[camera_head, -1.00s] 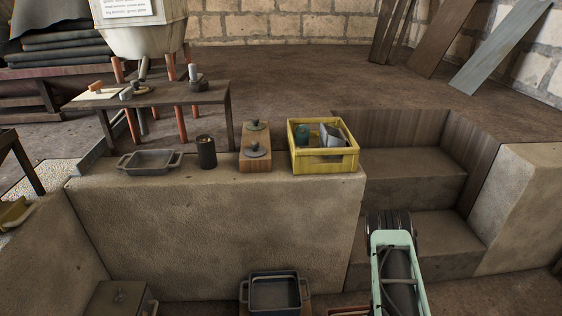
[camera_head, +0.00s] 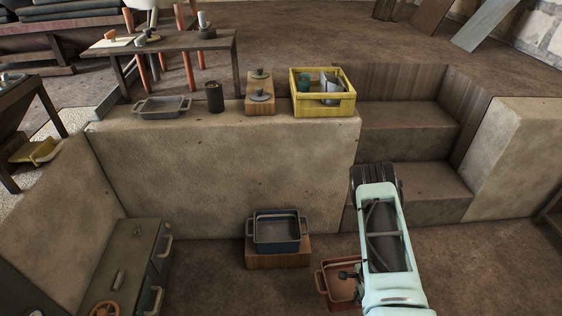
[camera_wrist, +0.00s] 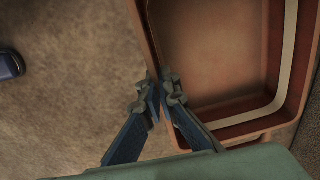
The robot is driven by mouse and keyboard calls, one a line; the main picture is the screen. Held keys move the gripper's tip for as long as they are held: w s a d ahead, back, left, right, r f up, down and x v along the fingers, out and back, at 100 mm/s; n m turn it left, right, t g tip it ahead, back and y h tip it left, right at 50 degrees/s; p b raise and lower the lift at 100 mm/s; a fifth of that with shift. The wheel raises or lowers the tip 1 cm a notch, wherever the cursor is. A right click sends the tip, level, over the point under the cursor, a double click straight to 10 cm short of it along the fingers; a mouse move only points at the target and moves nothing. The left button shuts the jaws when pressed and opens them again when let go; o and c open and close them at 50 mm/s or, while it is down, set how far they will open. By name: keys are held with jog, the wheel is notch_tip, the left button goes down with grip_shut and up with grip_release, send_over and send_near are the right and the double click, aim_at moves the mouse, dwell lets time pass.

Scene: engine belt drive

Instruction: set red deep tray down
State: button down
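The red deep tray (camera_head: 327,284) is low over the floor at the lower middle of the head view, partly hidden behind my arm. It fills the right of the wrist view (camera_wrist: 215,60), seen from above and empty, with a pale band inside its right wall. My gripper (camera_wrist: 159,95) has its two fingertips close together at the tray's left wall, one on each side of it. My gripper (camera_head: 349,275) also shows at the tray in the head view. I cannot tell whether the tray's base touches the floor.
A blue-grey tray (camera_head: 277,232) sits on a wooden block (camera_head: 278,258) left of the red tray. A stone ledge (camera_head: 220,170) behind carries a yellow crate (camera_head: 325,111), a grey tray (camera_head: 162,113) and a dark cup (camera_head: 214,98). Floor right of my arm is clear.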

jog(key=w+a+r+n, duration=0.4)
jog(key=w+a+r, duration=0.1)
jog(key=r, duration=0.5)
jog(key=w+a+r+n, duration=0.3)
jog(key=w+a+r, duration=0.1)
jog(key=r, duration=0.5)
jog(key=w+a+r+n, duration=0.4)
jog(key=w+a+r, duration=0.1)
jog(key=r, duration=0.5)
jog(key=s+r+n+p, duration=0.2)
jog(key=s+r+p, duration=0.2)
jog(key=r+p, duration=0.7)
jog(key=s+r+n+p, duration=0.1)
jog(key=s+r+p, duration=0.2)
jog(key=r+p, duration=0.8)
jog(key=s+r+n+p, duration=0.2)
jog(key=r+p, duration=0.9)
jog(key=r, duration=1.4)
jog(key=shift+s+n, duration=0.3)
jog(key=shift+s, duration=1.05)
jog(key=shift+f, duration=0.15)
